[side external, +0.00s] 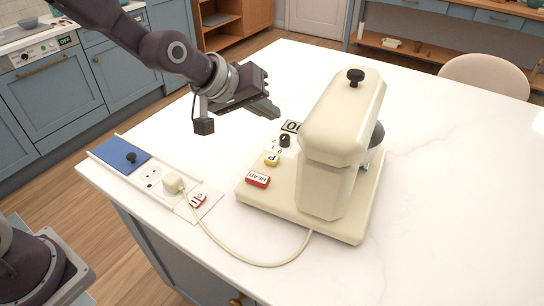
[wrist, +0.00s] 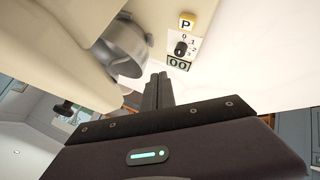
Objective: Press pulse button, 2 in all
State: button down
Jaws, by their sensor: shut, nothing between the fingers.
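The cream stand mixer (side external: 335,140) stands on the white counter. Its pulse button (side external: 271,159) is a small yellow-rimmed block marked P on the base; it also shows in the wrist view (wrist: 187,21). Beside it are a black dial (side external: 285,140) and a display reading 00 (wrist: 178,64); the display is partly hidden in the side view. My gripper (side external: 273,111) is shut and empty, above the counter behind the display and apart from the button. Its fingers (wrist: 159,76) point toward the mixer in the wrist view.
A red HEAD button (side external: 258,180) sits near the pulse button. A metal bowl (wrist: 125,45) is under the mixer head. A socket panel (side external: 150,178) with a blue cover, plug and red switch lies at left; a cord (side external: 245,262) runs to the mixer. The right counter is clear.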

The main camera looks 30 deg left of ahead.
aim_at(268, 159)
jog(key=shift+f, duration=4.45)
jog(key=shift+f, duration=0.4)
jog(key=shift+f, duration=0.6)
jog(key=shift+r, duration=1)
jog(key=shift+r, duration=2.5)
